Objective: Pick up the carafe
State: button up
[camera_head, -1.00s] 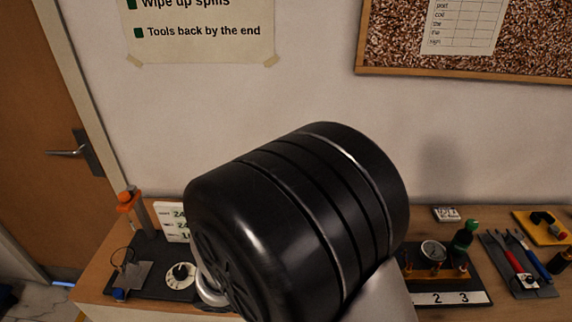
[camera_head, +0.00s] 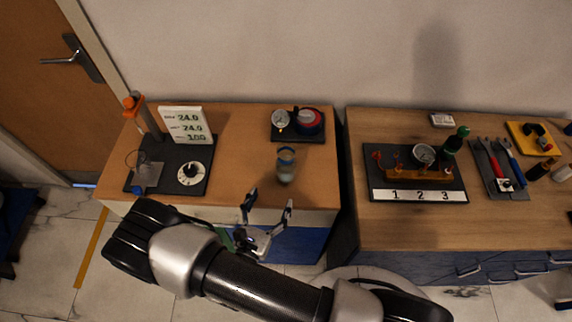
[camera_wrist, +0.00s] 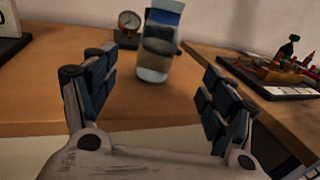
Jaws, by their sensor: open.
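The carafe (camera_head: 286,166) is a small clear glass vessel with a dark blue band near its top. It stands upright near the front edge of the left wooden table. In the wrist view the carafe (camera_wrist: 158,42) shows upright beyond and between my fingers, with pale contents low down. My gripper (camera_head: 267,201) is open and empty, in front of the table's front edge, a little left of and nearer than the carafe. In the wrist view my gripper's (camera_wrist: 150,85) two blue-padded fingers are spread wide, apart from the carafe.
A black plate with a dial (camera_head: 190,174) and a number display (camera_head: 184,124) stand left. The right table (camera_head: 400,230) holds a numbered gauge rig and tools. A gap separates the tables.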

aim_at(283, 173)
jog(key=x, duration=0.8)
jog(key=shift+b, duration=0.35)
jog(key=x, duration=0.2)
jog(key=b+x, duration=0.1)
jog(key=x, duration=0.2)
jog(key=shift+w+f, duration=0.2)
jog(key=shift+w, duration=0.15)
jog(key=shift+a, duration=0.1)
jog(key=shift+c, duration=0.3)
jog(key=c, duration=1.3)
